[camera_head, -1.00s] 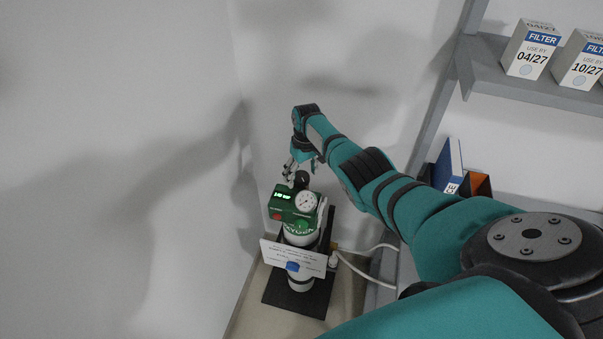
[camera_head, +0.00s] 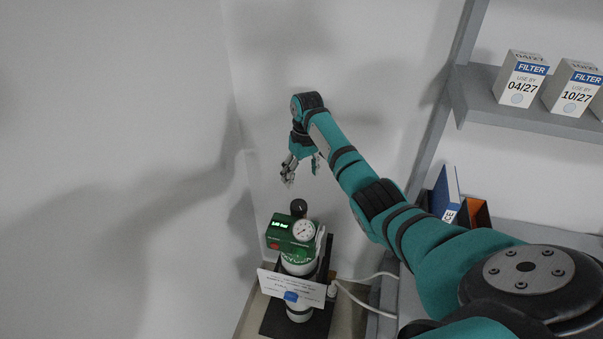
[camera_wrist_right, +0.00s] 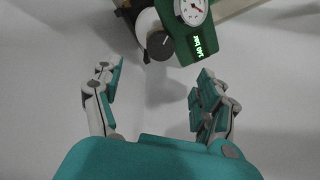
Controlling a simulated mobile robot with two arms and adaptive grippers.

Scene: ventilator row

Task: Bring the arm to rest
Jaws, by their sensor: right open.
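My right arm reaches from the lower right toward the corner in the head view. Its gripper (camera_head: 301,174) is open and empty, above and apart from the black knob (camera_head: 299,207) on top of the oxygen cylinder (camera_head: 297,264). In the right wrist view the two fingers (camera_wrist_right: 158,100) stand wide apart, with the knob (camera_wrist_right: 153,46) beyond them. The green regulator (camera_head: 291,234) has a lit green display and a round white gauge (camera_head: 304,230). The gauge also shows in the right wrist view (camera_wrist_right: 193,10). My left gripper is not in view.
A white card (camera_head: 291,289) hangs on the cylinder, which stands on a black base (camera_head: 263,322). White hoses run right from it. A grey shelf (camera_head: 520,118) holds filter boxes (camera_head: 522,79) at the upper right. A blue binder (camera_head: 446,194) stands below. Walls close in the corner.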

